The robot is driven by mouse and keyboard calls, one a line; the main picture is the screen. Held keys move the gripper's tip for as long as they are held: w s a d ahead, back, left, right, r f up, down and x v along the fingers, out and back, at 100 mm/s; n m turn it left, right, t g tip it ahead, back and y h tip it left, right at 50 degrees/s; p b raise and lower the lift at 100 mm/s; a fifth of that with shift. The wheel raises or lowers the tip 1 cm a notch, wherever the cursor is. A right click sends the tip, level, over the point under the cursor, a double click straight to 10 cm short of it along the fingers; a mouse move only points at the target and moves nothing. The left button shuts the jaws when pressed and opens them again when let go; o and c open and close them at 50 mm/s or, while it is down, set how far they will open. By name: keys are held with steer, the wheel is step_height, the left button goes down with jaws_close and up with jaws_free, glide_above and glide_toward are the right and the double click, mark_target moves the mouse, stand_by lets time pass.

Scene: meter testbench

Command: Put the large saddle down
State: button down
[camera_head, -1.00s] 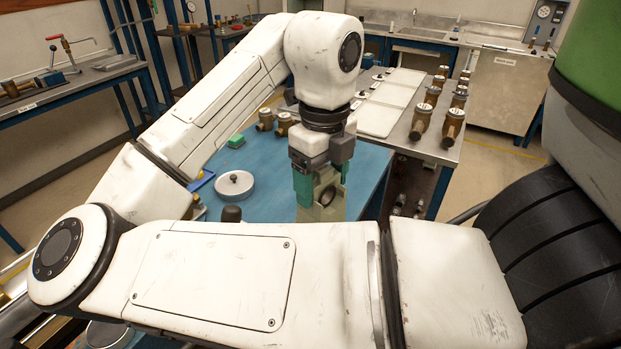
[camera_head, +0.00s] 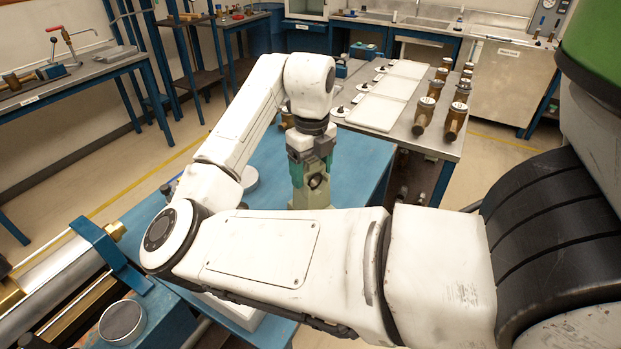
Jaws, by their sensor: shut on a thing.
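My gripper (camera_head: 311,167) points down over the blue bench top (camera_head: 358,178). It is shut on the large saddle (camera_head: 309,197), a pale grey-green block with a round dark hole through it. The saddle looks upright. My own forearm crosses in front and hides the area just below it. I cannot tell whether its base touches the bench top or hangs a little above it.
Several brass meters (camera_head: 455,122) stand on a steel table (camera_head: 436,140) behind and to the right, beside white trays (camera_head: 394,87). Blue bench top right of the saddle is clear. A brass and steel cylinder rig (camera_head: 60,285) is at lower left.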

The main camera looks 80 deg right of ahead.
steer(key=shift+w+d+f, duration=0.2)
steer(key=shift+d+f, duration=0.25)
steer(key=shift+f, duration=0.05)
steer(key=shift+f+p, duration=0.7)
steer(key=shift+f, duration=0.9)
steer(key=shift+f, duration=0.2)
steer(key=shift+c, duration=0.2)
jaws_free()
step_height(320, 180, up, 12)
steer(key=shift+r+b, duration=0.2)
steer(key=shift+b, duration=0.75)
